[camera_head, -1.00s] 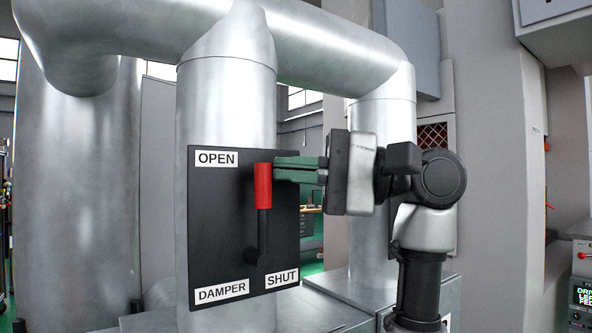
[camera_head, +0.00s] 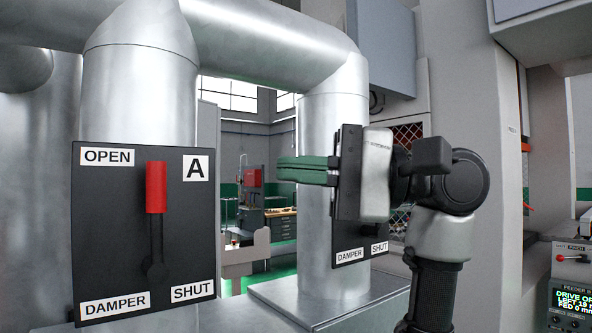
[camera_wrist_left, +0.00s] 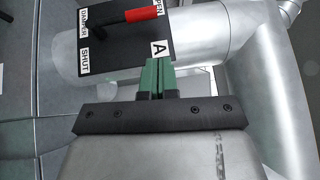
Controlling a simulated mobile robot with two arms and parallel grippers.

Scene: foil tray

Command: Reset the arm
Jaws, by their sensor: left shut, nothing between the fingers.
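My left gripper (camera_head: 280,170) has its green fingers together with nothing between them, pointing left in the head view. In the left wrist view its fingertips (camera_wrist_left: 158,64) show beside the A-marked edge of a black damper panel. That panel (camera_head: 110,230) is at left in the head view, on a metal duct, with OPEN, SHUT and DAMPER labels. Its red-handled lever (camera_head: 155,187) points up; the handle also shows in the left wrist view (camera_wrist_left: 141,14). The gripper is apart from the lever. My right gripper is not in view.
A second damper panel (camera_head: 343,274) is partly hidden behind my arm, on another duct (camera_head: 315,215). A grey cabinet top (camera_head: 300,300) lies below. A machine with a display (camera_head: 574,297) stands at far right. A gap opens between the two ducts.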

